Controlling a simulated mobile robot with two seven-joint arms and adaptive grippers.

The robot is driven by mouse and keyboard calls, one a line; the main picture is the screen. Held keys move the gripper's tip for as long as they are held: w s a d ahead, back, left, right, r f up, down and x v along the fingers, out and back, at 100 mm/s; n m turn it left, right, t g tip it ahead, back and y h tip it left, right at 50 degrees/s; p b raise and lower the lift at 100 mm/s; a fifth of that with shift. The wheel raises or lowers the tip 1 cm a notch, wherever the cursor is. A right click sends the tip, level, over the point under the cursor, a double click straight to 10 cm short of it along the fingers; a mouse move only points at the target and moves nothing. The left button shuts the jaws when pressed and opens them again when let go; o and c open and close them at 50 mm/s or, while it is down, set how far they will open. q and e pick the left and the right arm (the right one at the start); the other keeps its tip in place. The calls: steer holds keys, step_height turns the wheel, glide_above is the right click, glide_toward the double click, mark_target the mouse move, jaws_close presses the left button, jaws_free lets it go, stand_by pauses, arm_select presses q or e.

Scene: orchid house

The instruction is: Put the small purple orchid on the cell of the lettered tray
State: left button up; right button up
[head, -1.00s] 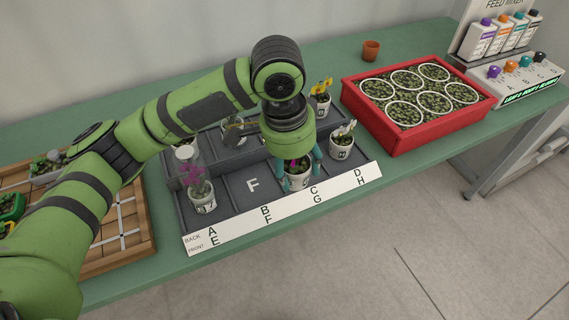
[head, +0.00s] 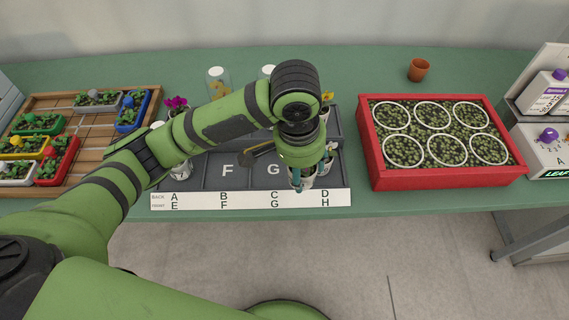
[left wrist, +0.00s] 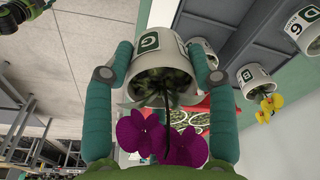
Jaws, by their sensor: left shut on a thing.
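My left gripper (head: 302,182) is shut on a white pot (left wrist: 160,82) with a purple orchid (left wrist: 163,138), its two teal fingers on either side of the pot. In the head view the held pot (head: 308,171) shows in part under the gripper, at the front right of the lettered tray (head: 215,172). I cannot tell exactly how high the pot is. My right gripper is not in view.
A white pot (left wrist: 205,50) is close beside the held pot in the left wrist view; a yellow-flowered pot (left wrist: 256,85) is further right. A red planter (head: 375,172) stands right of the tray. A wooden rack (head: 155,104) with coloured containers is at left. Another purple plant (head: 177,103) stands behind my arm.

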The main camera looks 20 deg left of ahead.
arm_select(q)
steer(key=shift+w+a+f, duration=0.2)
steer(key=shift+a, duration=0.1)
steer(key=w+a+f, duration=0.4)
steer(key=a, duration=0.1)
steer(key=w+a+f+p, duration=0.1)
steer(key=w+a+f, duration=0.1)
steer(key=w, duration=0.1)
steer(key=shift+a, duration=0.3)
steer(key=shift+w+a+f, duration=0.3)
steer(key=shift+f, duration=0.1)
steer(key=shift+f+p, duration=0.5)
steer(key=shift+f, duration=1.4)
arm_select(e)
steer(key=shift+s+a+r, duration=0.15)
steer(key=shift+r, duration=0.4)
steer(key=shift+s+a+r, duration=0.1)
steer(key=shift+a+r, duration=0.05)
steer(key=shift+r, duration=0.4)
arm_select(q)
steer(key=shift+f, duration=0.1)
steer(key=o, duration=1.3)
